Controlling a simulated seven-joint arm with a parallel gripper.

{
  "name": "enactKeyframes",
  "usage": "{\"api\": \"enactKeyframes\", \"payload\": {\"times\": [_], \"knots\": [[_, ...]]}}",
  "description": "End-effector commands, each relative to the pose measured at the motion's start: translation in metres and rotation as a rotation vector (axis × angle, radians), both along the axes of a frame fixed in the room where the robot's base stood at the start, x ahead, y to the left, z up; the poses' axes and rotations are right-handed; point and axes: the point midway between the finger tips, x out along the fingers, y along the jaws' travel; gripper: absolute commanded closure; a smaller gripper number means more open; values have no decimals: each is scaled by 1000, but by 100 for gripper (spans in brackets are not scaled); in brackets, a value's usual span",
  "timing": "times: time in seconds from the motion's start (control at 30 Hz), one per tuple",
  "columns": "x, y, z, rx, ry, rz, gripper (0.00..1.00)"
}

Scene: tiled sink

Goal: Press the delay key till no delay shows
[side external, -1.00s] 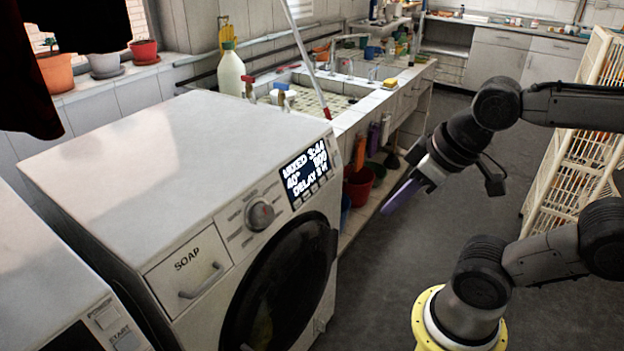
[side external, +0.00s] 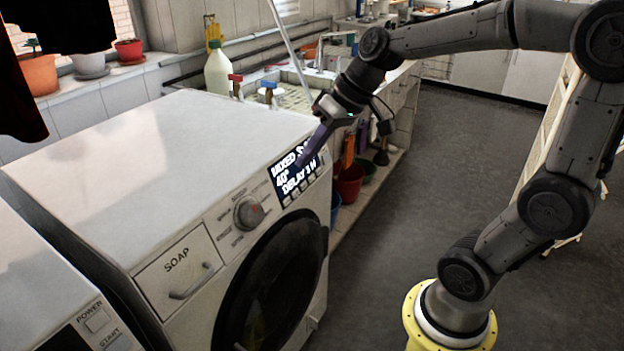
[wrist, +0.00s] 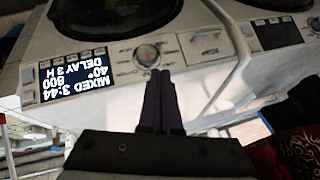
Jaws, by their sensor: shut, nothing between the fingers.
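The white washing machine (side external: 150,150) has a lit display (side external: 285,180), partly covered by my gripper in the side view. In the wrist view the display (wrist: 75,78) appears upside down and reads MIXED 3:44, 40°, 800, DELAY 3 H. A row of small keys (side external: 302,188) lies along the display's lower edge; their labels are too small to read, so I cannot tell which is the delay key. My gripper (side external: 304,160) is shut and empty, its purple fingers pointing down at the display area. In the wrist view the fingertips (wrist: 160,73) appear beside the dial; contact is not visible.
The round dial (side external: 249,213) and soap drawer (side external: 184,270) are left of the display. A second machine (side external: 60,310) stands at the near left. The sink counter (side external: 385,85) with bottles is behind. The floor (side external: 440,150) to the right is open.

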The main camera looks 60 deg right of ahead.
Motion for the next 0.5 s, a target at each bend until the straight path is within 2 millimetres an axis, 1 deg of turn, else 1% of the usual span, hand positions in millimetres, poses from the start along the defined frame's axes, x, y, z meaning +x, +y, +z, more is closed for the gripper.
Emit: {"api": "enactKeyframes", "payload": {"times": [0.03,0.1,0.17,0.2,0.33,0.43,0.5], "knots": [[16,-17,-10,33,22,-47,100],[34,-39,-23,80,41,-106,100],[47,-60,-35,117,55,-159,100],[54,-74,-44,142,66,-193,100],[69,-120,-76,218,94,-308,100],[71,-156,-103,276,119,-401,100],[69,-179,-123,314,137,-464,100]]}}
